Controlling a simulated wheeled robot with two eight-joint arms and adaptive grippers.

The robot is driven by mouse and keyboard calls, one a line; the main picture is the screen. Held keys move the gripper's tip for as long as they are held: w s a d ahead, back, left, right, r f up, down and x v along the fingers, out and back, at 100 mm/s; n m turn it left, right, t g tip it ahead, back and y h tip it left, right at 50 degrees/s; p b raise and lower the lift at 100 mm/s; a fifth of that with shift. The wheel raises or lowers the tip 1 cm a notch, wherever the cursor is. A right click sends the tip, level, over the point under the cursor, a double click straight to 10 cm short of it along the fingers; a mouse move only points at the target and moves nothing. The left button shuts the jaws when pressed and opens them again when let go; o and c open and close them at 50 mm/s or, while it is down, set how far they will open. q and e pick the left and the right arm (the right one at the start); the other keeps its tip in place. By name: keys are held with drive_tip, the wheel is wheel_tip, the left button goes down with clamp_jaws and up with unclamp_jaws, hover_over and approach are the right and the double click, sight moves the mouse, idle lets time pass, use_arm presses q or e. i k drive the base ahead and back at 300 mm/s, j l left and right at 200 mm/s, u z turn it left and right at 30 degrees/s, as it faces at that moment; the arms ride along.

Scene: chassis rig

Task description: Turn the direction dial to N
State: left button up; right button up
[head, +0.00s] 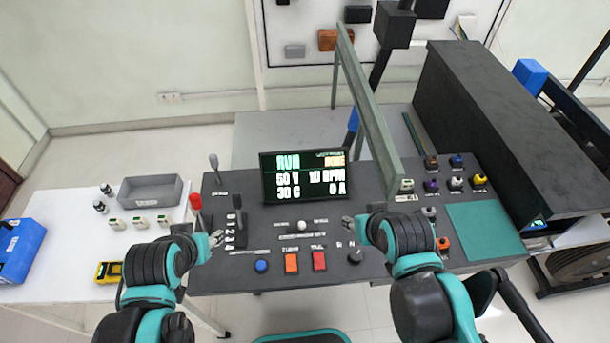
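The direction dial (355,256) is a small dark round knob near the front edge of the dark control panel (270,222). White letters, seemingly R and N, are printed above it; part of the marking is hidden by my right arm. Which letter the dial points to is too small to tell. My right gripper (348,222) hovers above and behind the dial, apart from it. My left gripper (217,238) is over the panel's left side, near the black gear lever slot. Both grippers are too small to read as open or shut, and neither visibly holds anything.
A blue button (261,266), an orange switch (291,262) and a red switch (319,261) sit left of the dial. A lit display (305,177) stands behind. Several coloured knobs and a green pad (484,230) are at right.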

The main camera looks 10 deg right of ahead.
sight(356, 257)
drive_tip(key=j+z, duration=0.1)
drive_tip(key=z, duration=0.3)
drive_tip(key=k+j+z, duration=0.1)
drive_tip(key=z, duration=0.65)
drive_tip(key=k+z, duration=0.15)
drive_tip(key=z, duration=0.25)
drive_tip(key=k+j, duration=0.15)
drive_tip(key=k, duration=0.2)
